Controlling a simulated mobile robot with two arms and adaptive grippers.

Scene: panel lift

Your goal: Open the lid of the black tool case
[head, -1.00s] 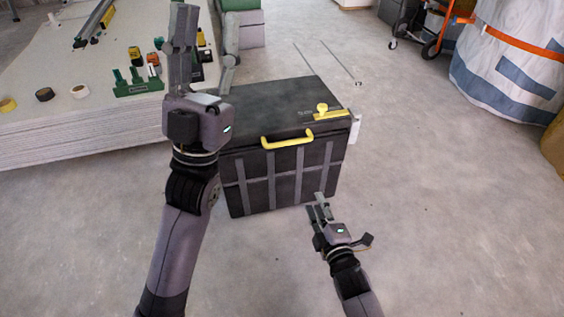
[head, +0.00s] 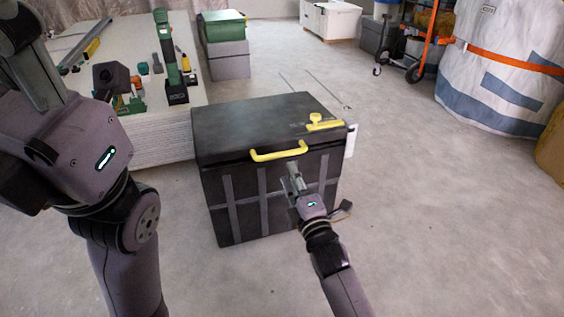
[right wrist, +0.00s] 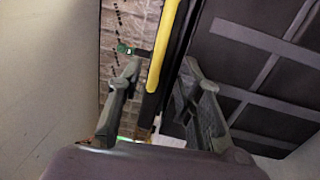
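The black tool case (head: 265,195) stands on the floor in the middle of the head view, with its lid (head: 255,118) shut. A yellow handle (head: 279,152) is on the lid's front edge. A yellow latch-like piece (head: 324,125) is on top at the right. My right gripper (head: 292,172) is in front of the case, just below the handle. In the right wrist view my right gripper (right wrist: 160,78) is open, and the yellow handle (right wrist: 165,45) shows between its fingers, apart from both. My left gripper (head: 40,75) is large at the left edge, partly cut off.
A low white platform (head: 160,141) with tools stands behind the case at the left. Green and grey boxes (head: 228,62) stand behind it. A big white-blue bag (head: 500,75) and an orange cart (head: 432,45) are at the right. The floor (head: 430,220) at the right is clear.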

